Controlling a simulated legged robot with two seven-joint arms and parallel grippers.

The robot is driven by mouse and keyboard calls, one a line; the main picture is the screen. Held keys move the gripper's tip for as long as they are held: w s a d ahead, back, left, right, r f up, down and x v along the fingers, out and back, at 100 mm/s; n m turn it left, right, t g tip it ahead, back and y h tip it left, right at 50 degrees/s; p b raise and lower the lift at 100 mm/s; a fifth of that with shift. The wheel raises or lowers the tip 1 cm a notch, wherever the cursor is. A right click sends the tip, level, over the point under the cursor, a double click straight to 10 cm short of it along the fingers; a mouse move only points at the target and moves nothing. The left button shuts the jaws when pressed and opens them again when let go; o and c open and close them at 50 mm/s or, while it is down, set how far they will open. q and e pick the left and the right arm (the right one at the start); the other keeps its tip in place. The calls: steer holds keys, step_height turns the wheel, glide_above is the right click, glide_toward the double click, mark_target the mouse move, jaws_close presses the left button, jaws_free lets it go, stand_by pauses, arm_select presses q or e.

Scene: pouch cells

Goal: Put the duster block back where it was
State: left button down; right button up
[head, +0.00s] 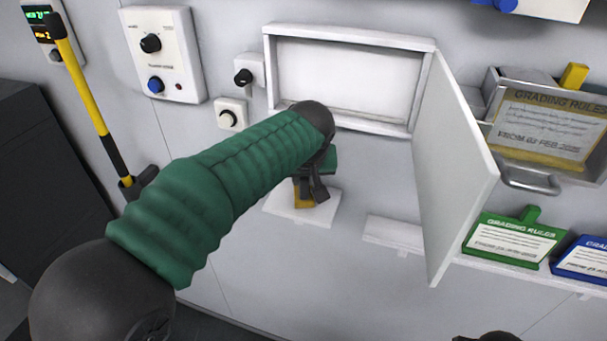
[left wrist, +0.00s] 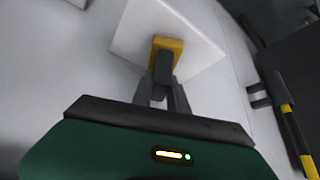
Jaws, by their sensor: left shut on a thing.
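My left gripper (head: 312,190) is shut on a yellow duster block (head: 303,198). The block is at a small white shelf (head: 322,208) on the wall, below the open white cabinet. In the left wrist view, the gripper (left wrist: 163,88) has its fingers at the yellow block (left wrist: 172,44), which is against the white shelf (left wrist: 135,25). I cannot tell whether the block rests fully on the shelf. My forearm and the gripper hide part of it. Of my right arm, only a dark bit shows at the bottom edge of the head view; its gripper is not in view.
The white cabinet (head: 350,42) stands open, its door (head: 450,165) sticking out right of my gripper. A second small shelf (head: 395,232) is empty. A yellow-handled tool (head: 85,90) hangs at left.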

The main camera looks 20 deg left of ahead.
arm_select(q)
steer(key=shift+s+d+f, duration=0.1)
steer(key=shift+s+f, duration=0.05)
steer(key=c, duration=1.4)
jaws_free()
steer(key=shift+s, duration=0.2)
steer(key=shift+o, duration=0.5)
steer(key=shift+w+a, duration=0.15)
steer(key=shift+a, duration=0.05)
steer(key=b+v, duration=0.1)
steer(key=v, duration=1.1)
